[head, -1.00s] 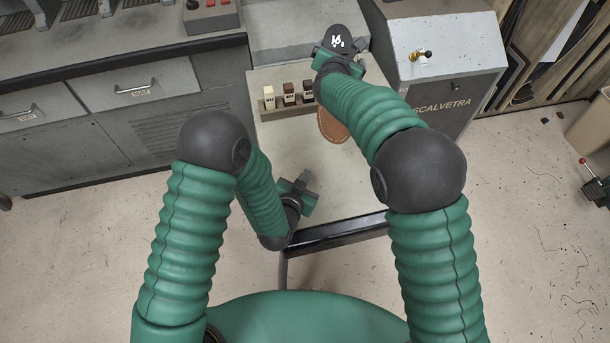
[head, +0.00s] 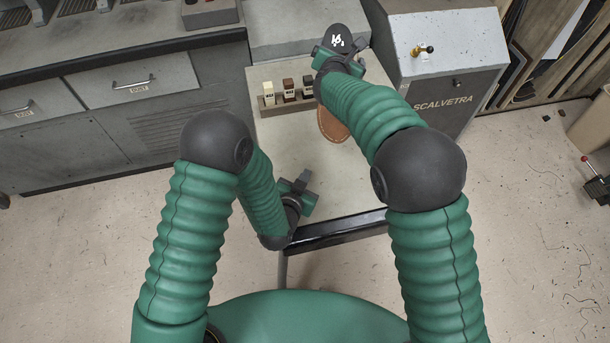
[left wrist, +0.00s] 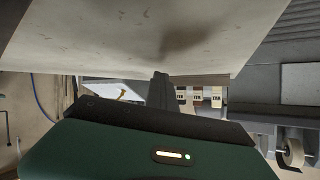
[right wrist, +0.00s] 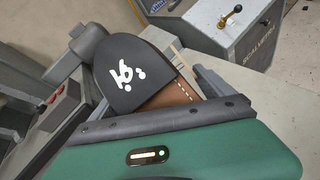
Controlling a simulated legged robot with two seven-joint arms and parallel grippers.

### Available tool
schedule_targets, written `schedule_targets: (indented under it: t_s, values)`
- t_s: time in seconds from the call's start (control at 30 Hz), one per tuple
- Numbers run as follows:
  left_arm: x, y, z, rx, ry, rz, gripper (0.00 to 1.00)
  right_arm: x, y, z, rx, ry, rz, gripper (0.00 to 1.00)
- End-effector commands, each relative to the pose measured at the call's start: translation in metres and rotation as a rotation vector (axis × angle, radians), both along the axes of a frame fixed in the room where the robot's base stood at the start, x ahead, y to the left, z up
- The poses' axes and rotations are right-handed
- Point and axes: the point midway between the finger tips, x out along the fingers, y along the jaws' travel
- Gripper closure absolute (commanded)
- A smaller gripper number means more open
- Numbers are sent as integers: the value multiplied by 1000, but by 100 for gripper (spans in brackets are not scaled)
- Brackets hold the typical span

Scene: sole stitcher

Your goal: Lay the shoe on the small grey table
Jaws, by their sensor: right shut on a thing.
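The shoe, brown leather with a black end bearing a white mark, shows in the head view with its black end (head: 337,38) beyond my right gripper (head: 340,62) and a brown part (head: 333,126) below it. My right gripper is shut on the shoe, above the far part of the small grey table (head: 335,185). The right wrist view shows the black end (right wrist: 125,75) and stitched brown leather; the middle is hidden by my arm and gripper. My left gripper (head: 302,186) is low over the table's near left part, apart from the shoe; its jaw gap does not show clearly.
A wooden holder with several small labelled blocks (head: 288,96) stands at the table's back left. A grey machine (head: 445,75) marked SCALVETRA stands behind to the right. Grey drawer cabinets (head: 120,115) are at left. The table's middle is clear; its front edge is black.

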Motion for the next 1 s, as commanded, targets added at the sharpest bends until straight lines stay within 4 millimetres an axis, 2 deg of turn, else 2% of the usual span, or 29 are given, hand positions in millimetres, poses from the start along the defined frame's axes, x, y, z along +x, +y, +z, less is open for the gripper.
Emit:
schedule_targets:
  t_s: [0.63,0.83,1.0]
  values:
    - [0,0,-8,0,0,0,100,0,0,-5,0,-2,0,69]
    - [0,0,-8,0,0,0,76,0,0,-5,1,-2,0,69]
    - [0,0,-8,0,0,0,76,0,0,-5,1,-2,0,69]
